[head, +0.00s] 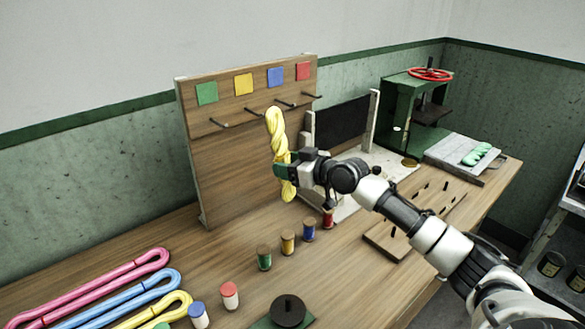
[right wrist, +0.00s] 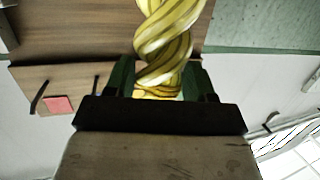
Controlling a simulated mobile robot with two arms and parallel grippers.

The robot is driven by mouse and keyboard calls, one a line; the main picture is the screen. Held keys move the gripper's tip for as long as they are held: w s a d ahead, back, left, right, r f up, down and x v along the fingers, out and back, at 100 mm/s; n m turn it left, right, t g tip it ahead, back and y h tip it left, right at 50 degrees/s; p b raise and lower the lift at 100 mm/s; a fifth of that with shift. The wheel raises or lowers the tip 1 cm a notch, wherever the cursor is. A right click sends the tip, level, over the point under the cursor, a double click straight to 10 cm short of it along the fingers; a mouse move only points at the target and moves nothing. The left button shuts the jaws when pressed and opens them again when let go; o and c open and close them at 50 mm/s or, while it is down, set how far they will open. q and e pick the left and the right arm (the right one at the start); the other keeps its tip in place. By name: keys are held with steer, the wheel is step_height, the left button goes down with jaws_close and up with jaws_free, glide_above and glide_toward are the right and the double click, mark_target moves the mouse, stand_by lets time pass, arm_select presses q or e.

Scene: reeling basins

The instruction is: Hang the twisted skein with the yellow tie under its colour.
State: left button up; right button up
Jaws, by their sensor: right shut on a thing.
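A twisted yellow skein (head: 275,130) hangs upright in my right gripper (head: 284,171), in front of the wooden board (head: 235,160). The gripper is shut around its lower part. In the right wrist view the skein (right wrist: 168,38) rises from between the fingers (right wrist: 160,80); I cannot make out a separate tie. The board carries green (head: 206,93), yellow (head: 243,84), blue (head: 275,77) and red (head: 303,71) squares, each with a peg below. The skein's top is near the peg under yellow (head: 252,111); I cannot tell whether they touch. My left gripper is out of view.
Thread spools, including a green one (head: 264,258), stand on the table before the board. Pink (head: 95,285) and blue (head: 125,296) skeins lie at front left. A peg block (head: 385,240) and a green press (head: 400,110) are at right. Table between is partly clear.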

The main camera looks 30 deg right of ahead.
steer(key=shift+w+a, duration=0.15)
steer(key=shift+w, duration=0.75)
steer(key=shift+w+a+f+b, duration=0.1)
steer(key=shift+w+b, duration=0.4)
steer(key=shift+w, duration=0.35)
steer(key=shift+w+a+f+b, duration=0.15)
steer(key=shift+w+f+b, duration=0.1)
steer(key=shift+w+b, duration=0.65)
steer(key=shift+w+a+f+b, duration=0.1)
steer(key=shift+w+f+b, duration=0.15)
steer(key=shift+w+b, duration=0.6)
steer(key=shift+w+a+f+b, duration=0.2)
steer(key=shift+w+b, duration=0.45)
steer(key=shift+w, duration=0.45)
steer(key=o, duration=1)
steer(key=shift+d, duration=0.1)
